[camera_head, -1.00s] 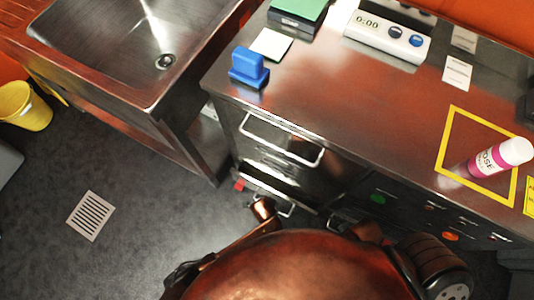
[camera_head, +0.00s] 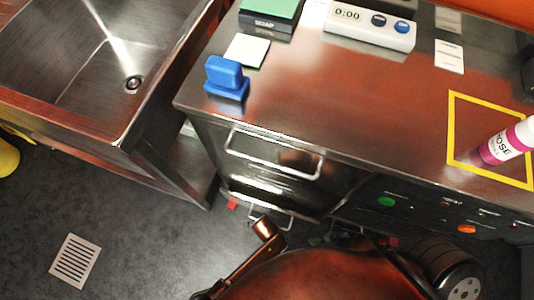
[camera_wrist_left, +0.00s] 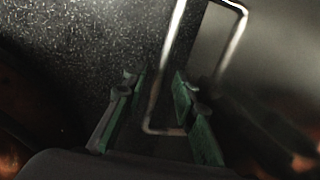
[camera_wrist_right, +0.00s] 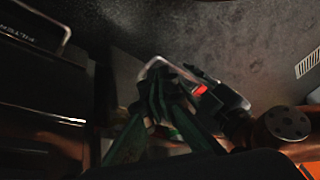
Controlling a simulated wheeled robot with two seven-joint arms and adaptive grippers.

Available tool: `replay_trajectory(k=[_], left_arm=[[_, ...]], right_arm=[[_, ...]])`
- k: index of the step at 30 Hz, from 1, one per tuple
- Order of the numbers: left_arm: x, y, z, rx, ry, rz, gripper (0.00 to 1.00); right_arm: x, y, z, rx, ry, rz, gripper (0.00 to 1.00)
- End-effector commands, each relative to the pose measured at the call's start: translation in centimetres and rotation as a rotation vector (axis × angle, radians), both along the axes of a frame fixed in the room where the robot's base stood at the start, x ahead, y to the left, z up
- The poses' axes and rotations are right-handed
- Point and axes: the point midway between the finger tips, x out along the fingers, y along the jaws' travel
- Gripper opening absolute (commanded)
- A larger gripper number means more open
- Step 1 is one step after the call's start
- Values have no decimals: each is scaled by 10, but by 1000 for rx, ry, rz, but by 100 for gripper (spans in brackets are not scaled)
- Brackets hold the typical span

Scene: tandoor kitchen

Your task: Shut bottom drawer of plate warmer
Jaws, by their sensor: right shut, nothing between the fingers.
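The plate warmer is the steel drawer unit under the counter in the head view. Its upper drawer has a wire handle (camera_head: 272,168). The bottom drawer's handle (camera_head: 284,226) shows lower, close above my copper arm link; how far out that drawer stands I cannot tell. In the left wrist view my left gripper (camera_wrist_left: 156,82) is open, its green fingers apart on either side of a wire handle (camera_wrist_left: 165,132). In the right wrist view my right gripper (camera_wrist_right: 160,85) is shut and empty beside a wire loop (camera_wrist_right: 240,100).
A steel sink (camera_head: 75,60) stands left of the unit. The counter holds a blue stamp-like block (camera_head: 226,78), a timer (camera_head: 370,28) and a pink-white bottle (camera_head: 505,143). Control knobs (camera_head: 387,201) are to the right. A floor grate (camera_head: 75,260) lies on clear floor at the left.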

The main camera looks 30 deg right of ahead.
Motion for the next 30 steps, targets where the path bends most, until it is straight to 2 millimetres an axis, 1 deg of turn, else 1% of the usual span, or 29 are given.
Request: replay_trajectory(k=[10,21,30], left_arm=[[1,-1,-1,-1,-1,0,25],[0,0,-2,0,0,0,0],[0,0,-2,0,0,0,0]], right_arm=[[2,2,-2,5,-11,-2,0],[2,2,-2,5,-11,-2,0],[2,2,-2,5,-10,-2,0]])
